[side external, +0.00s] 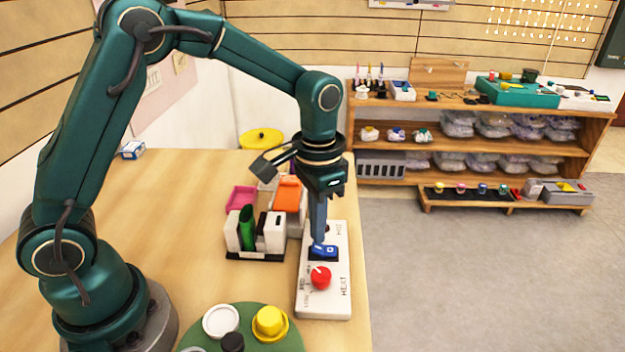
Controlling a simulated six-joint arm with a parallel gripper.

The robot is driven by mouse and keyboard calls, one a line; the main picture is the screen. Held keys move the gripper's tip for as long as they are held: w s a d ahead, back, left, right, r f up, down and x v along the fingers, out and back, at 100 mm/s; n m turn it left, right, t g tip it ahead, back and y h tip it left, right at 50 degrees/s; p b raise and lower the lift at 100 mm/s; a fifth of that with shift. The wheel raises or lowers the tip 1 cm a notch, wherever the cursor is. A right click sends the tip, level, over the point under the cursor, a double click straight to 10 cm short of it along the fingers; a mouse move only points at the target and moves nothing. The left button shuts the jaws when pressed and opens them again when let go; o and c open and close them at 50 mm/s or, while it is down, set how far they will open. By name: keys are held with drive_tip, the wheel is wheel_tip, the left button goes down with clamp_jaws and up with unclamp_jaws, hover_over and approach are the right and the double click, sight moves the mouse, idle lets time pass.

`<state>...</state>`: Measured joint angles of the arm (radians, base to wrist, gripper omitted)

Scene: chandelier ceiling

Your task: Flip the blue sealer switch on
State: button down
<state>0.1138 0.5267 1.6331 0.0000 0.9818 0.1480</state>
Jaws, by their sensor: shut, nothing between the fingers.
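The blue sealer switch (327,251) sits on a white control panel (312,302) near the table's right edge. A red knob (320,277) is on the same panel, nearer the camera than the switch. My gripper (318,240) points straight down with its fingers shut and empty. Its tips are right at the switch, over its left part, and hide some of it. I cannot tell whether they touch it or which way the switch is tipped.
Left of the panel stands a black holder (255,255) with white and green items, with pink and orange bins (287,196) behind. A green round tray (290,338) with a yellow knob-like piece (269,322) is in front. A wooden shelf (480,143) stands beyond the table.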

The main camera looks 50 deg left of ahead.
sight(317, 247)
drive_tip(key=shift+f, duration=1)
idle(0.8)
drive_tip(key=shift+r, duration=3.55)
